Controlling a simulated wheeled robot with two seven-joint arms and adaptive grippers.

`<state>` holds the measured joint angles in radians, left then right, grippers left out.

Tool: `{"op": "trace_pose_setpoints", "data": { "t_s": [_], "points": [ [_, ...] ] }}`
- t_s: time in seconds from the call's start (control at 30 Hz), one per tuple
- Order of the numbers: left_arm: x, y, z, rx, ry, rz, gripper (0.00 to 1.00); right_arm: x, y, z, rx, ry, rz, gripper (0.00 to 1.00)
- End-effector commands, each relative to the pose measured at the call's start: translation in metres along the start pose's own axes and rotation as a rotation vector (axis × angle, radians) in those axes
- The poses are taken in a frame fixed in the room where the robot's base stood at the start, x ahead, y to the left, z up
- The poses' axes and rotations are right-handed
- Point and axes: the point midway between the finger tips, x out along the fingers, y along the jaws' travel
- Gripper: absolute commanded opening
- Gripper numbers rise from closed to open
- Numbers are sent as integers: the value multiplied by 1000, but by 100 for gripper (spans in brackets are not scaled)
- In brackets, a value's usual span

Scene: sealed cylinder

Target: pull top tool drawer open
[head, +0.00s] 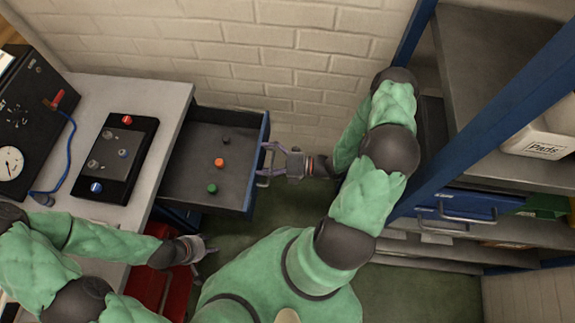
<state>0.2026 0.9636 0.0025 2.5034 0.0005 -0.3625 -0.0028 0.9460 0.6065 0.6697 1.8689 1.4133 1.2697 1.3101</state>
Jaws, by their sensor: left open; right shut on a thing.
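The top tool drawer (180,178) stands well out from under the grey bench top. Its blue front panel (259,128) faces right, and a few small knobs in orange, green and black lie on its dark floor. My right gripper (264,164) is at the outside of that front, shut on the drawer handle, which the fingers mostly hide. My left gripper (212,246) is open and empty, below the drawer's near corner in the picture and apart from it.
A black control box (112,165) and a black gauge unit (28,115) with a blue cable sit on the bench (165,100). A red case (158,285) is below my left forearm. A blue-framed shelf (497,130) stands at right, with green floor (425,290) between.

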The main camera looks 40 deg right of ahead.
Motion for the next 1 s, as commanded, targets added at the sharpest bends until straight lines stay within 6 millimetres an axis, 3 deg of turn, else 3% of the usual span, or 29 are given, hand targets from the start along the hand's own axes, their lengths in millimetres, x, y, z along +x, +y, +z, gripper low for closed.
{"op": "trace_pose_setpoints", "data": {
  "t_s": [0.23,1.0],
  "points": [
    [0,0,0,0,0,0,48,-14,2,-5,9,6,19,72],
    [3,-1,0,0,0,0,48,-59,-11,-8,12,3,19,46]
  ]
}}
